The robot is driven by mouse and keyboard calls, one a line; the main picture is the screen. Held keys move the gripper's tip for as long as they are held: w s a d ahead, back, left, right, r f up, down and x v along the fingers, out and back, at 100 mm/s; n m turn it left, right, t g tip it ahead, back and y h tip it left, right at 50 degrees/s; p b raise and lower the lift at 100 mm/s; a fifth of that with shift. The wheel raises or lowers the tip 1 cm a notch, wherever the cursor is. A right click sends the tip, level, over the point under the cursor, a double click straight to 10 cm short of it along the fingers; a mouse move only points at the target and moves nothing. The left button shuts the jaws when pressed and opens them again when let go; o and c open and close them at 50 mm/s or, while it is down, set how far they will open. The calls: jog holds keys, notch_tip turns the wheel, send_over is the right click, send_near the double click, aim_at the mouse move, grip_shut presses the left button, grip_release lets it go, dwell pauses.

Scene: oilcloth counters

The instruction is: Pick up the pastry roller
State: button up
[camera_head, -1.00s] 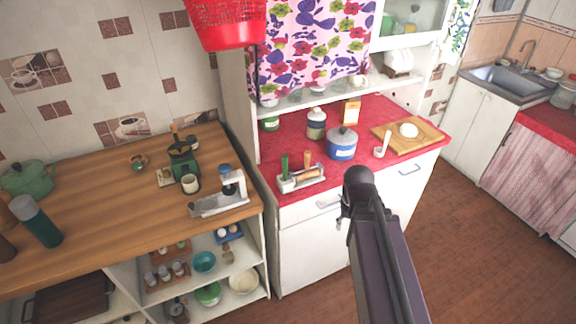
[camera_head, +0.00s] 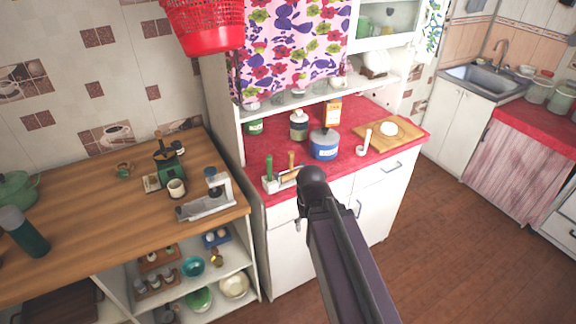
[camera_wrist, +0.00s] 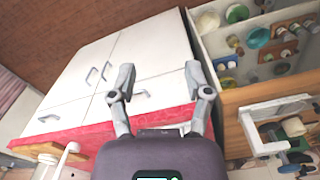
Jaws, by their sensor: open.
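A white tray (camera_head: 268,187) stands at the near left edge of the red counter (camera_head: 350,160). A green handle (camera_head: 268,167) and a wooden handle (camera_head: 291,159) stick up from it. The wooden roller lying in the tray is mostly hidden behind my arm in the head view. My gripper's fingers are hidden in the head view, with the arm's end just right of the tray. In the wrist view my gripper (camera_wrist: 159,76) is open, its two fingers apart with nothing held between them. The roller is not clear there.
A blue pot (camera_head: 324,147), a white ladle (camera_head: 365,143) and a cutting board (camera_head: 390,133) stand further right on the counter. A wooden counter (camera_head: 110,200) with a grey-white appliance (camera_head: 205,203) is at left. Open floor (camera_head: 450,240) lies at right.

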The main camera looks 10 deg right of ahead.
notch_tip(320, 180, up, 15)
jog(key=n+t+p, duration=0.1)
jog(key=p, duration=1.4)
send_over(291, 159)
jog(key=shift+s+d, duration=0.2)
jog(key=shift+d, duration=0.05)
jog(key=shift+f, duration=0.15)
jog(key=f+b, duration=0.2)
jog(key=b, duration=0.1)
jog(key=f+b, duration=0.2)
jog(key=f, duration=0.1)
jog(key=w+f+b, duration=0.1)
jog(key=f+b, duration=0.2)
jog(key=shift+f+b, duration=0.15)
jog(key=shift+b, duration=0.2)
jog(key=shift+f, duration=0.15)
jog(key=shift+w+a+f+b, duration=0.1)
jog(key=shift+w+f+b, duration=0.05)
jog(key=shift+f+b, duration=1.1)
jog(key=shift+w+f+b, duration=0.1)
jog(key=shift+f+b, duration=1.05)
jog(key=shift+b, duration=0.15)
grip_shut()
